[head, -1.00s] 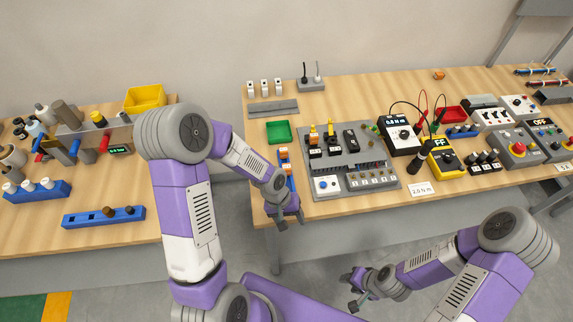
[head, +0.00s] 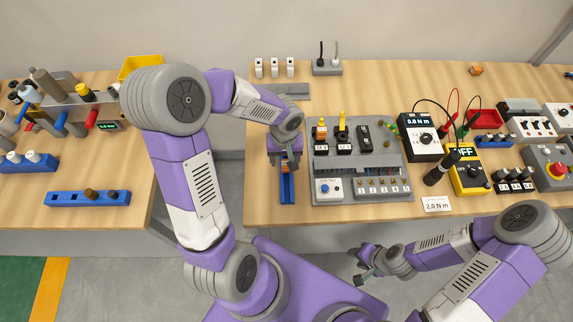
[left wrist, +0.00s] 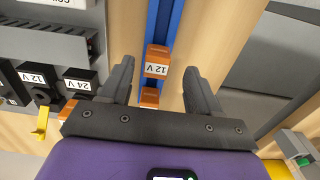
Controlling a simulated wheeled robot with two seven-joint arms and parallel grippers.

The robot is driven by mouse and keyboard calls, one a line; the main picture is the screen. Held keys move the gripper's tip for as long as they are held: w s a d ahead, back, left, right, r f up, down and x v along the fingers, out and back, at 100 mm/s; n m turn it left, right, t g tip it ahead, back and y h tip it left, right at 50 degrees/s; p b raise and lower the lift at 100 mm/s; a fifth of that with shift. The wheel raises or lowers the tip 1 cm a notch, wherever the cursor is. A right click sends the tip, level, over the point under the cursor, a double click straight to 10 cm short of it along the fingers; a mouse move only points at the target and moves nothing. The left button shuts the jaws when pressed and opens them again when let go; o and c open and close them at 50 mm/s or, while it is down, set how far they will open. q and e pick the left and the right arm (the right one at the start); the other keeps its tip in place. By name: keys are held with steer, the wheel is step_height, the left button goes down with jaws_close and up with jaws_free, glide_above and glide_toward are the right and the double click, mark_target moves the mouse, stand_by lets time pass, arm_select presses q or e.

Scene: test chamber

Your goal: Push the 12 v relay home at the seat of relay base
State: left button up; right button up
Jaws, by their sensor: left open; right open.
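An orange relay labelled 12 V (left wrist: 157,62) sits on a blue rack (left wrist: 163,20) in the left wrist view. My left gripper (left wrist: 158,70) is open, its fingers apart on either side of the relay, with no clear contact. In the head view my left gripper (head: 286,165) hides most of the relay over the blue rack (head: 288,188). Black bases labelled 12 V (left wrist: 38,80) and 24 V (left wrist: 78,87) stand on the grey panel (head: 330,170); which is the relay base I cannot tell. My right gripper (head: 362,268) is open and empty, in front of the table.
A second orange piece (left wrist: 150,97) lies on the rack close to my left gripper. An orange part (head: 320,130) and a yellow lever (head: 342,122) stand up from the panel. Meters (head: 422,137) stand to its right. Bare wood lies left of the rack.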

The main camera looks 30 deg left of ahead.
arm_select(q)
steer(key=f, duration=0.3)
steer(key=shift+w+d+f, duration=0.1)
steer(key=shift+w+f, duration=0.1)
steer(key=shift+f, duration=0.2)
steer(key=c, duration=1.1)
